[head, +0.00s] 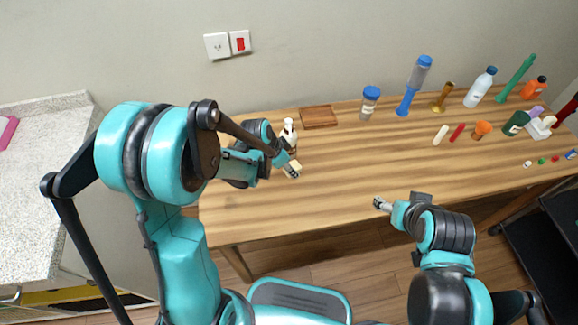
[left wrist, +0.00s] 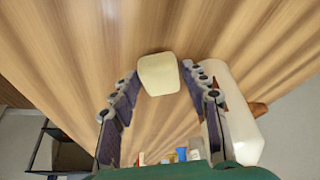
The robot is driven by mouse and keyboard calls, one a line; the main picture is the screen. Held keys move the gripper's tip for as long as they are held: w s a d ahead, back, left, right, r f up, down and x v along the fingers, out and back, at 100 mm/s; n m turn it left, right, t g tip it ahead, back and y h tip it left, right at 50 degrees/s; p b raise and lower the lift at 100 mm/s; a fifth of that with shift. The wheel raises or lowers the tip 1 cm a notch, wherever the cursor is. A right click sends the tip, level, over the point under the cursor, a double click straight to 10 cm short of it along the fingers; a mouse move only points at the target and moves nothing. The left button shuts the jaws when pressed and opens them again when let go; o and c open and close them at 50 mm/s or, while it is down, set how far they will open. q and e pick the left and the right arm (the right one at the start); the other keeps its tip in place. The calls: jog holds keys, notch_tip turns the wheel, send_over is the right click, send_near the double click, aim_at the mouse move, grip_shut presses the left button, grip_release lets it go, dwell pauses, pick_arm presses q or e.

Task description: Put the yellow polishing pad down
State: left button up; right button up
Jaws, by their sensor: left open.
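The pale yellow polishing pad (head: 296,164) is at the left part of the wooden table, at my left gripper (head: 291,170). In the left wrist view the pad (left wrist: 158,73) shows as a cream, rounded block against the wood, just past and between the fingertips of the left gripper (left wrist: 160,97). Those fingers are spread, with gaps on both sides of the pad. Whether the pad's underside rests on the table is hard to tell. My right gripper (head: 382,204) is near the table's front edge, away from the pad; its fingers are too small to judge.
A white pump bottle (head: 289,128) stands close behind the left gripper; its white body (left wrist: 238,115) is beside the right finger in the wrist view. A brown wooden tray (head: 319,117) lies behind. Several bottles and small items fill the table's right; the middle (head: 360,160) is clear.

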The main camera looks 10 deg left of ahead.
pick_arm(q)
jog(key=s+a+r+n+t+y+p, duration=0.1)
jog(key=s+a+r+n+t+p, duration=0.1)
jog(key=s+r, duration=0.5)
jog(key=s+a+r+n+t+y+p, duration=0.2)
jog(key=s+a+r+n, duration=0.2)
jog(key=r, duration=0.9)
jog(key=s+n, duration=0.3)
jog(key=s, duration=0.1)
jog(key=shift+s+r, duration=0.25)
jog(key=shift+r, duration=0.1)
